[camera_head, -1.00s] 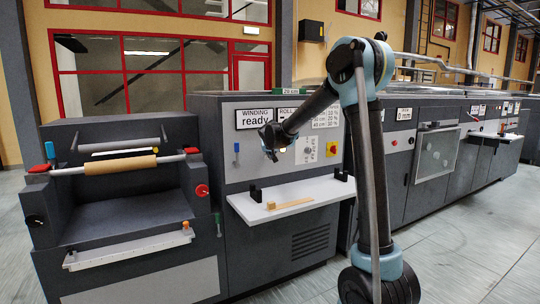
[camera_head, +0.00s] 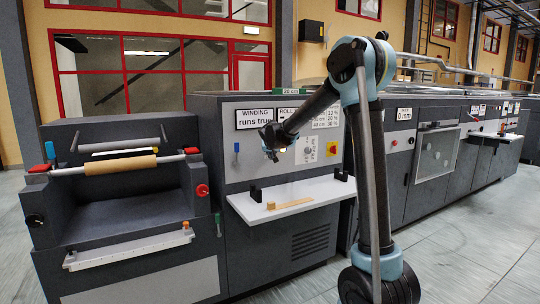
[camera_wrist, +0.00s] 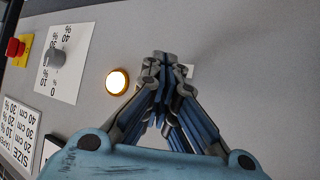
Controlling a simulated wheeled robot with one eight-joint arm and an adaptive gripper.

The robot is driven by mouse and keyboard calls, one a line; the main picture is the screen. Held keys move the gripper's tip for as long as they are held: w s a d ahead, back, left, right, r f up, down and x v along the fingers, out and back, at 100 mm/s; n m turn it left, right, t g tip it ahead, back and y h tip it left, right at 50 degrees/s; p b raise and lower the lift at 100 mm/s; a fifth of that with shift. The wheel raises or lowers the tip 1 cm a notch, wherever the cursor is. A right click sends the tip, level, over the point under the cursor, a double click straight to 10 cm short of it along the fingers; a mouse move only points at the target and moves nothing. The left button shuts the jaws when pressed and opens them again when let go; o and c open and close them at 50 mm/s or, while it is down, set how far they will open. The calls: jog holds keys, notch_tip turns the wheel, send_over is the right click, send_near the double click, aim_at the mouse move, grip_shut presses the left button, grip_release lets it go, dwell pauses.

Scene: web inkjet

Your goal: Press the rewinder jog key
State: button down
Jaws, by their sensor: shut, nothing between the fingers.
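The grey control panel (camera_head: 240,170) carries a WINDING display (camera_head: 254,119) that reads "runs true". My gripper (camera_head: 270,152) is at this panel, below the display. In the wrist view my gripper (camera_wrist: 163,58) is shut and empty, its fingertips together close against the panel. A round lit button with an amber ring (camera_wrist: 117,81) glows just left of the fingertips, apart from them. A small white patch (camera_wrist: 188,71) shows just right of the fingertips, partly hidden by them. No label reading jog is legible; a key under the fingertips would be hidden.
A grey knob (camera_wrist: 57,57) on a percentage scale and a red button on yellow (camera_wrist: 15,47) sit farther left. A white shelf (camera_head: 315,190) juts out below the panel, holding a wooden piece (camera_head: 293,203). The rewinder's brown roll (camera_head: 120,165) is at left.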

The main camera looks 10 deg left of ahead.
jog(key=shift+s+d, duration=0.25)
jog(key=shift+s, duration=0.15)
jog(key=s+d, duration=0.1)
jog(key=s, duration=0.1)
jog(key=s+d, duration=0.1)
jog(key=s, duration=0.1)
jog(key=shift+d, duration=0.4)
dwell(0.6)
